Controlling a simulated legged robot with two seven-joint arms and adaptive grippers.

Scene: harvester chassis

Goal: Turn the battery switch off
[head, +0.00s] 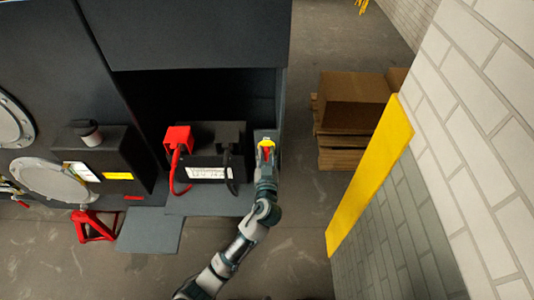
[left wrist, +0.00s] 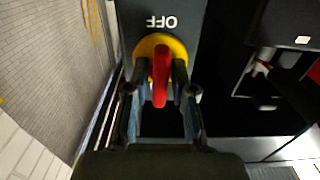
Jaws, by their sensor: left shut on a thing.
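The battery switch has a red handle (left wrist: 160,82) on a round yellow base (left wrist: 161,42), mounted on a grey panel. In the left wrist view the word OFF reads upside down on the panel (left wrist: 185,12), just beyond the yellow base. The handle runs up and down in that view. My left gripper (left wrist: 164,85) has a finger on each side of the handle and is shut on it. In the head view the left gripper (head: 266,163) is at the panel to the right of the battery, partly covering the yellow and red switch (head: 266,145). My right gripper does not show.
A black battery (head: 208,157) with a red terminal cover (head: 177,138) and cables sits left of the switch. A cardboard box (head: 352,100) on a pallet stands to the right. A brick wall (head: 480,110) with a yellow strip (head: 370,175) bounds the right side.

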